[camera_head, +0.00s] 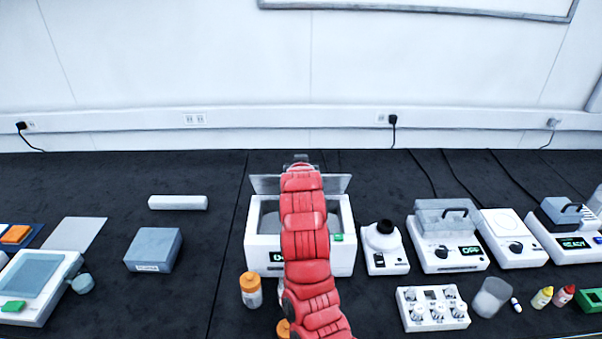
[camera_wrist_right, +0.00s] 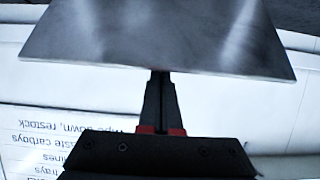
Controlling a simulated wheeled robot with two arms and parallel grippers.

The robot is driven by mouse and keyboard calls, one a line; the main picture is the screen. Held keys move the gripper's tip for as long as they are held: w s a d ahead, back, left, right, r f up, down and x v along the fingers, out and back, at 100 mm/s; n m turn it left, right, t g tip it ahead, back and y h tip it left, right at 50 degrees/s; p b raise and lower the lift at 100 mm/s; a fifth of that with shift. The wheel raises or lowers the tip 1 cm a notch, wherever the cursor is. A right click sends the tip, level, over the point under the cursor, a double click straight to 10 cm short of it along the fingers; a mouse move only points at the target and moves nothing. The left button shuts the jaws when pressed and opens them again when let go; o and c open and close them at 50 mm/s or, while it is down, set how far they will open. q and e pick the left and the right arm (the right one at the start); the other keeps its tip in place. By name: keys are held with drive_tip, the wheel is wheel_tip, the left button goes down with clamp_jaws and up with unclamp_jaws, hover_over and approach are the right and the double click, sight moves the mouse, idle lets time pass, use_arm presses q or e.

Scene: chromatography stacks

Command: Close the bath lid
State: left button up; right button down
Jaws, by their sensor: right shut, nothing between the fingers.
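The white bath (camera_head: 346,258) stands at the middle of the bench, with a green display on its front. Its grey lid (camera_head: 337,184) stands raised at the back edge, so the bath is open. My right arm reaches over the bath and hides the middle of the lid and much of the opening. My right gripper (camera_head: 299,158) is at the lid's top, on its far side. In the right wrist view the gripper (camera_wrist_right: 159,78) is shut and empty, its fingertips at the edge of the lid (camera_wrist_right: 160,38). I cannot tell whether they touch. My left gripper is out of view.
An orange-capped bottle (camera_head: 251,291) stands just in front of the bath's left corner. A white device with a black top (camera_head: 382,238) stands close on the right, with more instruments beyond. A grey box (camera_head: 153,250) lies left. The bench behind the bath is mostly clear.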

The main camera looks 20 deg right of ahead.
drive_tip(key=s+a+f+t+h+b, duration=0.2)
drive_tip(key=s+f+t+b, duration=0.7)
drive_tip(key=b, duration=1.4)
drive_tip(key=shift+s+a+f, duration=0.3)
drive_tip(key=shift+a+f, duration=0.1)
drive_tip(key=shift+f, duration=0.75)
